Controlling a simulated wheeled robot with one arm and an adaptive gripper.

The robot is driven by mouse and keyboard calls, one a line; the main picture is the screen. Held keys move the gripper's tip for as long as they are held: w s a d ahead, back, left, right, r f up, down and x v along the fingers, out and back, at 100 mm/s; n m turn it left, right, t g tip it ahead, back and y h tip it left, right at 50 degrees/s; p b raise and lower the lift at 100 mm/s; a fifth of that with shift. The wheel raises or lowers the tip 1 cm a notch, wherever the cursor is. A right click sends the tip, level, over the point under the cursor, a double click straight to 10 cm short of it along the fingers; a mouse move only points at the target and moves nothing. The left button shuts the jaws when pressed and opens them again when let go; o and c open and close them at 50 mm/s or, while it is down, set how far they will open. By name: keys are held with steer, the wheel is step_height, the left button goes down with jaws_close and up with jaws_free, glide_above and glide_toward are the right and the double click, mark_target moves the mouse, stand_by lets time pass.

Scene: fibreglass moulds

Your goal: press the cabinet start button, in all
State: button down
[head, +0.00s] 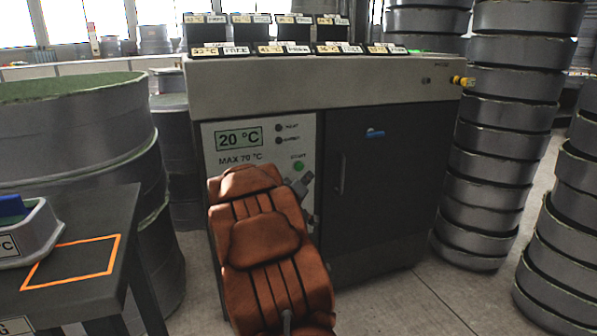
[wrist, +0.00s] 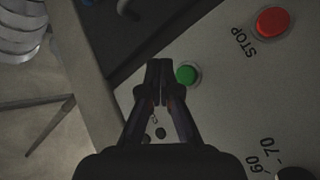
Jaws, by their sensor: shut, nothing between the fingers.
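The cabinet (head: 400,90) stands ahead with a light control panel on its left front. The panel display reads 20 °C, with MAX 70 °C below it. The green start button (head: 299,166) sits at the panel's right, under the word START. My gripper (head: 306,179) is just below and right of it in the head view. In the wrist view the green button (wrist: 187,76) is just right of my shut, empty fingertips (wrist: 159,66). I cannot tell whether the fingertips touch the panel. A red STOP button (wrist: 272,22) is further right there.
A dark cabinet door (head: 385,200) with a handle is right of the panel. Labelled dark blocks (head: 285,48) line the cabinet top. Stacked round moulds (head: 515,110) stand at right, larger ones (head: 80,125) at left. A dark table (head: 110,215) with an orange outline is front left.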

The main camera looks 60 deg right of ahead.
steer(key=w+d+p, duration=0.2)
steer(key=w+p, duration=0.1)
steer(key=shift+w+d+r, duration=0.1)
steer(key=shift+w+d, duration=0.05)
steer(key=shift+w, duration=0.05)
stand_by(1.1)
steer(key=shift+w+d+p, duration=0.45)
steer(key=shift+w+p, duration=0.15)
steer(key=shift+p, duration=1.15)
stand_by(1.2)
stand_by(0.4)
steer(key=shift+s+a+p, duration=0.3)
steer(key=shift+s+a, duration=0.15)
steer(key=shift+s, duration=0.25)
steer(key=shift+s+a, duration=0.7)
steer(key=shift+s, duration=0.35)
steer(key=shift+s+a, duration=0.7)
steer(key=shift+s, duration=0.35)
